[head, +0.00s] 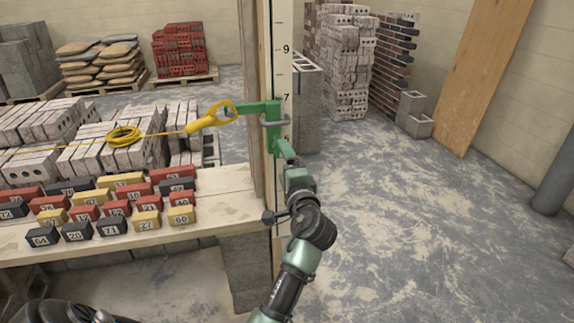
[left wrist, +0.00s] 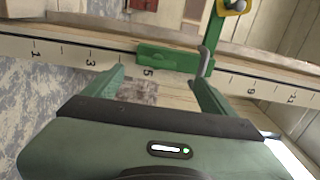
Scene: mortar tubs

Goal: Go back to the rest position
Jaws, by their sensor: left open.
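My left gripper (head: 287,160) is at the numbered face of an upright wooden post, just below a green line block (head: 262,108). In the left wrist view its two fingers (left wrist: 158,80) are spread apart with nothing held between them. A yellow handle and line (head: 205,118) run from the block to the left. I cannot tell whether a finger touches the block. My right gripper is not in view.
A wooden bench (head: 215,205) with several numbered coloured blocks stands left of the post. Behind it are pale bricks, sacks (head: 98,60) and red bricks on pallets. Brick stacks (head: 345,65) and a leaning board (head: 495,70) stand at the back right. The floor (head: 430,240) at right is clear.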

